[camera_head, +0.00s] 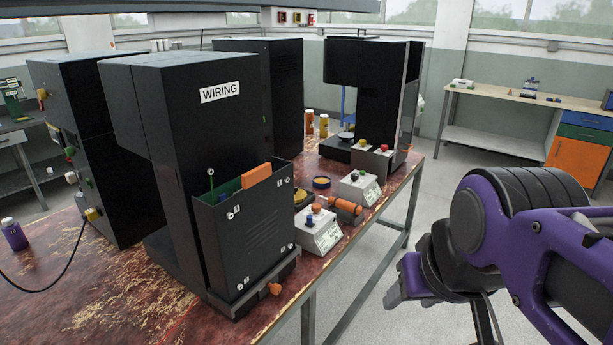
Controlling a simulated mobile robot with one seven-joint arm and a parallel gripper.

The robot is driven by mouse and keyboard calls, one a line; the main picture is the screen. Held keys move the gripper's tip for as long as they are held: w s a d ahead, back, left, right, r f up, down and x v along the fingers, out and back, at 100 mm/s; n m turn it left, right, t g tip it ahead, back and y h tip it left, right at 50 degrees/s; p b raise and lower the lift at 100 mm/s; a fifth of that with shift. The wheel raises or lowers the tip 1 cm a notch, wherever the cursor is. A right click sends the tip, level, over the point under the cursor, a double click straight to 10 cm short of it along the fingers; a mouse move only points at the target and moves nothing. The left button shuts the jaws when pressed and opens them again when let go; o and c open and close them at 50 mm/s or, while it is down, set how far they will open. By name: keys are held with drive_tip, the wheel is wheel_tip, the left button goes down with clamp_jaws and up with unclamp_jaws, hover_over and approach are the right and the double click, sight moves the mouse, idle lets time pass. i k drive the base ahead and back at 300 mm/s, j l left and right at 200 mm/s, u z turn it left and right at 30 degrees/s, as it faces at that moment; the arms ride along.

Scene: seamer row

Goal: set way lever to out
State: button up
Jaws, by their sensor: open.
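I cannot tell for sure which part is the way lever, and no "out" mark is readable. A black machine (180,120) labelled WIRING stands on the worn red bench. An orange-ended handle (274,288) sticks out low at its front base.
Two small grey button boxes (320,235) (360,192) and an orange cylinder (346,206) lie along the bench's right edge. Other black machines (365,75) (75,130) stand behind and left. A purple bottle (13,235) stands far left. Floor right of the bench is clear.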

sight(309, 223)
drive_tip(key=i+l+u, duration=0.1)
drive_tip(key=i+l, duration=0.6)
